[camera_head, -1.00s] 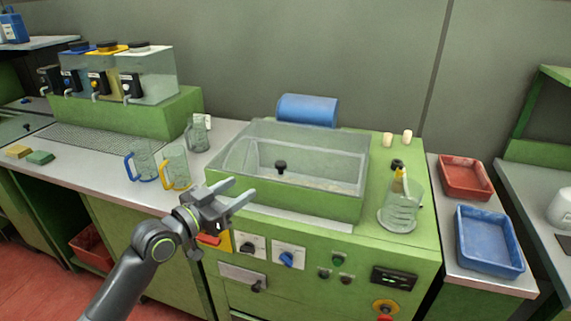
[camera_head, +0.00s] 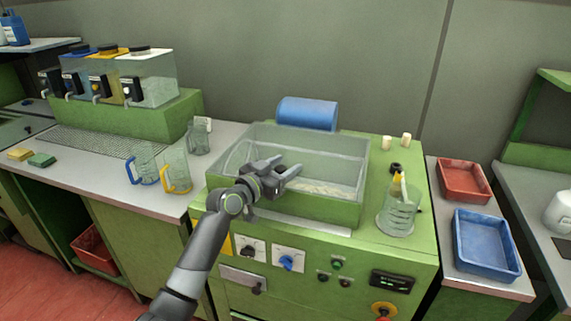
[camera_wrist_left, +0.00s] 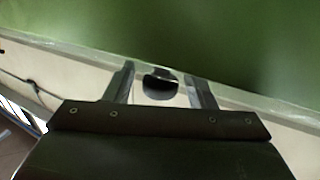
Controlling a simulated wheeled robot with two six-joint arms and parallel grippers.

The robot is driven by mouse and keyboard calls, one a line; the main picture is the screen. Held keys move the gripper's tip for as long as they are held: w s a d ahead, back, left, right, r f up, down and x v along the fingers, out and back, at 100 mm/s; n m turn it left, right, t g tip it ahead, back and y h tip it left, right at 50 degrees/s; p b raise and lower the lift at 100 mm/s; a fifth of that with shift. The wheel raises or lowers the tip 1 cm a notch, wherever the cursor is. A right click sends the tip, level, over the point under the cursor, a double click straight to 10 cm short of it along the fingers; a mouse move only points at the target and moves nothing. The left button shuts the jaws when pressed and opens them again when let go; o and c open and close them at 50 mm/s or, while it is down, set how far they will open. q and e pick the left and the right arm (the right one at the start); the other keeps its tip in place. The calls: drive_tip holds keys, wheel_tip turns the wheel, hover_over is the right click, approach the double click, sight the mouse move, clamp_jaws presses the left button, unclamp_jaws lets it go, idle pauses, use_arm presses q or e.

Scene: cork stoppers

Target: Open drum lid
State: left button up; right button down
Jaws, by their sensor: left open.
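The drum is the green machine (camera_head: 330,208) in the middle of the head view, with a clear lid (camera_head: 340,150) over its trough. The lid looks shut. Its dark knob (camera_wrist_left: 160,84) shows between my left gripper's fingertips in the left wrist view; no contact with either finger is visible. In the head view my gripper hides the knob. My left gripper (camera_head: 287,174) is open over the front of the lid, and it also shows in the left wrist view (camera_wrist_left: 162,88). My right gripper is out of view.
A glass jug (camera_head: 398,210) stands right of the drum, near two pale corks (camera_head: 396,142). A blue cylinder (camera_head: 307,113) sits behind the lid. Glass mugs (camera_head: 176,170) stand on the left counter; red (camera_head: 464,178) and blue (camera_head: 486,243) trays lie at right.

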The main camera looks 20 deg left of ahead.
use_arm(q)
drive_tip(key=shift+w+d, duration=0.2)
drive_tip(key=shift+w, duration=0.2)
clamp_jaws()
